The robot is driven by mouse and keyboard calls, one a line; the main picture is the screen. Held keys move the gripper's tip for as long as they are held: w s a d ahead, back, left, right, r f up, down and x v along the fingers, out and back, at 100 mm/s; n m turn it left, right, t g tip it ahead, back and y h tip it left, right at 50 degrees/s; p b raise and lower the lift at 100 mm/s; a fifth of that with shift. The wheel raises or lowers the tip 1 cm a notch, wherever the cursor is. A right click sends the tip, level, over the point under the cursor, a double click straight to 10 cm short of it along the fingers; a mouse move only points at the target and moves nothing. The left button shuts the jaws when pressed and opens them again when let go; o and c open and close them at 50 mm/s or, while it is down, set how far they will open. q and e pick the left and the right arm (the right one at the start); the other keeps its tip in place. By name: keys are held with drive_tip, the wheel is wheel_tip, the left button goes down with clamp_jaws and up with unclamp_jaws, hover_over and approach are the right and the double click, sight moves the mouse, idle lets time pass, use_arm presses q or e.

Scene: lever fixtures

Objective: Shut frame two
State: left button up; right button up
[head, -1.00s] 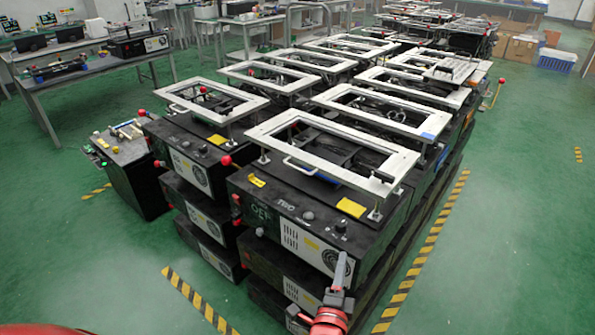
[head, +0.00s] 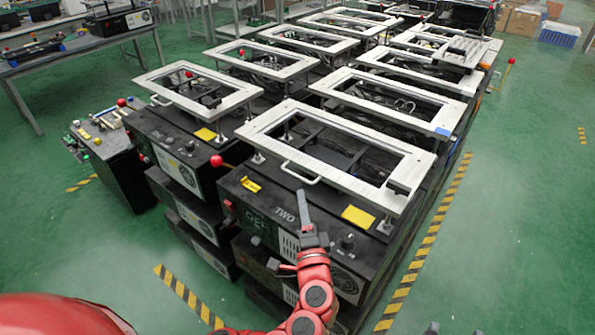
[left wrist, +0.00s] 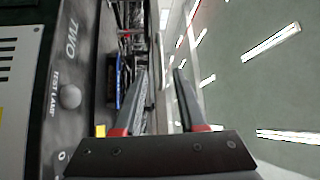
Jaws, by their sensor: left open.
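Frame two (head: 360,130) is the white rectangular frame on the nearest black box, which has "TWO" printed on its front top (head: 284,214). The frame stands raised above the box on thin posts, with a metal handle (head: 301,174) on its near side. My left gripper (head: 303,200) is in front of that handle and below it, over the box's front, apart from the frame. My right gripper is not in view.
Another box with a raised white frame (head: 165,92) stands left, and several more stand behind. Knobs (head: 347,241) sit on the box front.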

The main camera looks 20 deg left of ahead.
sight(298, 176)
use_arm(q)
drive_tip(key=p+x, duration=0.1)
drive_tip(key=x, duration=0.8)
drive_tip(key=shift+r, duration=0.1)
clamp_jaws()
idle(1.1)
